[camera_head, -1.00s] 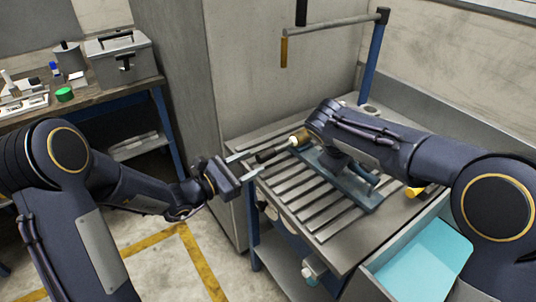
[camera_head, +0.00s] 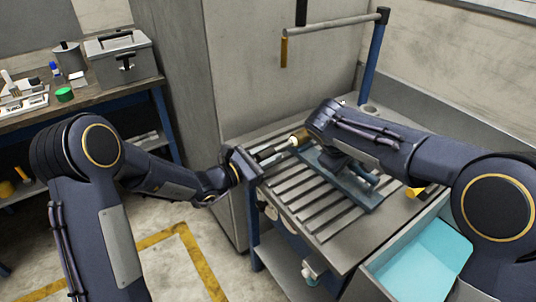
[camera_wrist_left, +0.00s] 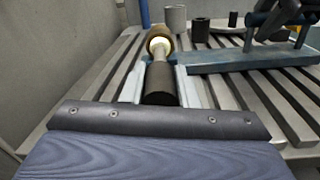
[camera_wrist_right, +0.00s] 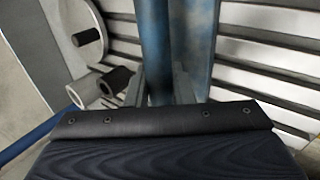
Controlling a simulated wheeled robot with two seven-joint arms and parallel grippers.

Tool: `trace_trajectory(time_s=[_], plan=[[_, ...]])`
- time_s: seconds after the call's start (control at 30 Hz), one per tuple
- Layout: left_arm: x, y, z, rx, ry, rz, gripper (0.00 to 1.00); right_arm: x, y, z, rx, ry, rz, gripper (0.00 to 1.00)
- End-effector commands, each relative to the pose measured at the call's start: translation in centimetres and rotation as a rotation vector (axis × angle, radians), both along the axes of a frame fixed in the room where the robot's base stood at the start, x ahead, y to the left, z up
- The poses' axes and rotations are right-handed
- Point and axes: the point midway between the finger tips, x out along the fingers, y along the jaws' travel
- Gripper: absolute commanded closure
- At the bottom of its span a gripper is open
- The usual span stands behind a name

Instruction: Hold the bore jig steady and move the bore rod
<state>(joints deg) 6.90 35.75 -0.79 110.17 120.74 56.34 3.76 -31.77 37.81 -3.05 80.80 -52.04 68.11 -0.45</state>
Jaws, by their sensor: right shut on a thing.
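The blue bore jig (camera_head: 345,185) lies on the slatted table top (camera_head: 310,215); its upper part is partly hidden by my right arm. My right gripper (camera_wrist_right: 160,92) is shut on a blue upright part of the jig (camera_wrist_right: 155,40). The bore rod (camera_head: 268,153) has a dark handle and a pale and brass-coloured far end, beside the jig's far left end. In the left wrist view the rod's dark handle (camera_wrist_left: 160,84) points towards my palm. My left gripper (camera_wrist_left: 160,88) is open, with one finger on each side of the handle.
A drawer with a teal inside (camera_head: 425,255) stands open at the front right. A yellow object (camera_head: 415,191) lies right of the jig. A blue post with a rail (camera_head: 376,55) rises at the table's back. A grey cabinet (camera_head: 180,70) stands close behind my left gripper.

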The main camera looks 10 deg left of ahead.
Motion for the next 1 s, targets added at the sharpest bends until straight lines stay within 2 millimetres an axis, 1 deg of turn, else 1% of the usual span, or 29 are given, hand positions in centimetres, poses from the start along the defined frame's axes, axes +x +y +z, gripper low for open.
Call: trace_trajectory(time_s=[0.03,0.13,0.37,0.6,0.83,0.87,1.0], plan=[[0.0,0.0,0.0,0.0,0.0,0.0,0.87,0.1,0.0,0.2,0.001,-0.004,0.0,1.0],[0.0,0.0,0.0,0.0,0.0,0.0,1.0,0.1,0.0,0.2,0.001,-0.004,0.0,1.0],[0.3,-0.3,0.0,0.0,0.0,-0.001,1.0,0.1,0.0,0.2,0.001,-0.005,0.0,1.0],[2.6,-2.2,0.0,0.0,0.0,0.001,1.0,0.0,0.1,0.2,0.002,-0.003,0.002,1.0],[2.6,-2.2,0.1,0.0,0.0,0.002,1.0,0.0,0.1,0.2,0.002,-0.003,0.003,1.0],[2.6,-2.2,0.1,0.0,0.0,0.002,0.72,0.0,0.1,0.2,0.002,-0.003,0.003,1.0],[2.6,-2.2,0.0,0.0,0.0,0.001,0.54,0.0,0.1,0.2,0.003,-0.004,0.002,1.0]])
